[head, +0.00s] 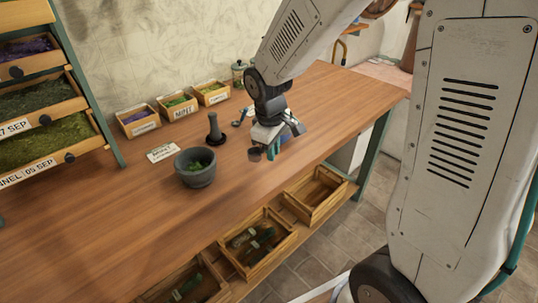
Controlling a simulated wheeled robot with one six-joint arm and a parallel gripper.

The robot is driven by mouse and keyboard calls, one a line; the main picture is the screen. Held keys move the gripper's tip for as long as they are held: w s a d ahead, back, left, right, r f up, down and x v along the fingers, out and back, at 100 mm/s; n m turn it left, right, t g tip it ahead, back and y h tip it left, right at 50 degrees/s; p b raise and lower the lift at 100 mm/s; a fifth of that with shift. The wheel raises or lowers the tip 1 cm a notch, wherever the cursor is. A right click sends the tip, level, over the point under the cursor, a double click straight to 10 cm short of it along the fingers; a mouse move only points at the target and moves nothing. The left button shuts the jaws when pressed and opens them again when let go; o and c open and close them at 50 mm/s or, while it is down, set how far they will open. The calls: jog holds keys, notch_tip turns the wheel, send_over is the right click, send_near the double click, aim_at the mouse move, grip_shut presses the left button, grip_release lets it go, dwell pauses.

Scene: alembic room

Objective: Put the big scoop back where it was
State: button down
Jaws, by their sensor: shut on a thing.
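My gripper (273,151) is over the right part of the wooden workbench, pointing down, with teal fingers. It is shut on the big scoop (254,154), of which a small dark brown rounded part shows at the left of the fingers. The rest of the scoop is hidden by the gripper. I cannot tell whether the scoop touches the bench top. A small blue-grey item (239,119) lies on the bench behind the gripper; it is too small to make out.
On the bench (100,225) stand a grey mortar (196,172) with green leaves, a dark pestle (214,130), a label card (162,153), several small herb boxes (177,107) and a lidded jar (240,73). A drawer rack (45,110) stands left.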

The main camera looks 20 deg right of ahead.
jog(key=shift+w+f, duration=0.15)
jog(key=shift+f, duration=1.65)
jog(key=shift+f, duration=0.15)
jog(key=c, duration=1.4)
grip_release()
notch_tip(320, 180, up, 12)
jog(key=a, duration=0.1)
jog(key=s+r+m, duration=0.3)
jog(key=s, duration=0.9)
jog(key=s+d+r+m+y, duration=0.1)
jog(key=s+r+m, duration=0.2)
jog(key=s, duration=0.9)
jog(key=shift+d+r+m, duration=0.25)
jog(key=shift+r+m, duration=0.15)
jog(key=shift+m, duration=0.1)
